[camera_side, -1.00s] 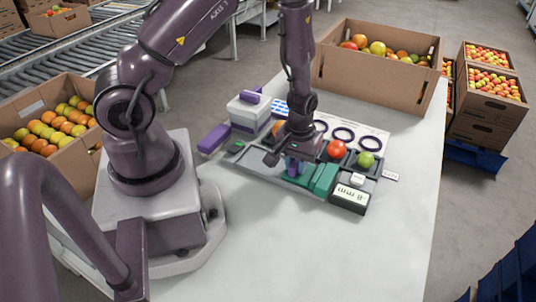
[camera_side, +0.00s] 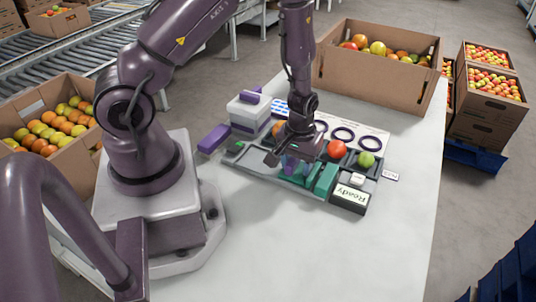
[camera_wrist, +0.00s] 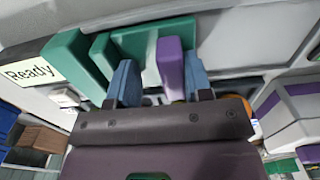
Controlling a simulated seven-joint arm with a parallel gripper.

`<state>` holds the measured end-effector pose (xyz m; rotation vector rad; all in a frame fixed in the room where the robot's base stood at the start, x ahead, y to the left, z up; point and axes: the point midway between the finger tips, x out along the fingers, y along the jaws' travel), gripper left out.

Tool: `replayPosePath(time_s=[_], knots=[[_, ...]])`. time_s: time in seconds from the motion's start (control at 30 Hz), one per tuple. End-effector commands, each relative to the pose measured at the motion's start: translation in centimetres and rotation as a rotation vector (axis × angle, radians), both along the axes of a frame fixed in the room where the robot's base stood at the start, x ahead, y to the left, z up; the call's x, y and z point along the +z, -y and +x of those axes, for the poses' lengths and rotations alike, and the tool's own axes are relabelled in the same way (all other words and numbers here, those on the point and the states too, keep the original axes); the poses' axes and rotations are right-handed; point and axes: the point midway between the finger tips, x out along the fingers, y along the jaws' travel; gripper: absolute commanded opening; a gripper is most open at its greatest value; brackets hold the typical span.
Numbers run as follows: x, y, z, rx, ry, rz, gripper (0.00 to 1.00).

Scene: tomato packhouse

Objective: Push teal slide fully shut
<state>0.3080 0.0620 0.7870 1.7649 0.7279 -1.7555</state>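The teal slide shows as an upright teal plate (camera_wrist: 102,56) on a flat teal piece in the wrist view. A thick teal block (camera_side: 326,179) stands to its right in the side view, close to the display; a narrow gap separates plate and block in the wrist view. A purple upright tab (camera_wrist: 170,68) stands over the flat teal piece. My gripper (camera_wrist: 160,82) points down, its blue fingers apart on either side of this tab. The tab is nearer the right finger in the wrist view, with space by the left finger. My gripper (camera_side: 290,168) hides part of the slide in the side view.
A display (camera_side: 349,195) reading "Ready" sits at the right end of the grey tray (camera_side: 248,167). A red tomato (camera_side: 337,149) and a green one (camera_side: 366,159) lie behind the slide. A white-and-purple device (camera_side: 249,111) stands left. The front table (camera_side: 300,250) is clear.

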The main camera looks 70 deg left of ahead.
Motion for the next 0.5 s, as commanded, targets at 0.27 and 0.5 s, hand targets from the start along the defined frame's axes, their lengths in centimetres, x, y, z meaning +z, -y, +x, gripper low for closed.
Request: replayPosePath(time_s=[0.27,0.5], knots=[[-0.34,0.83,-0.25,-0.001,-0.021,-0.01,0.45],[-0.3,0.83,-0.25,0.0,-0.021,-0.01,0.45]])
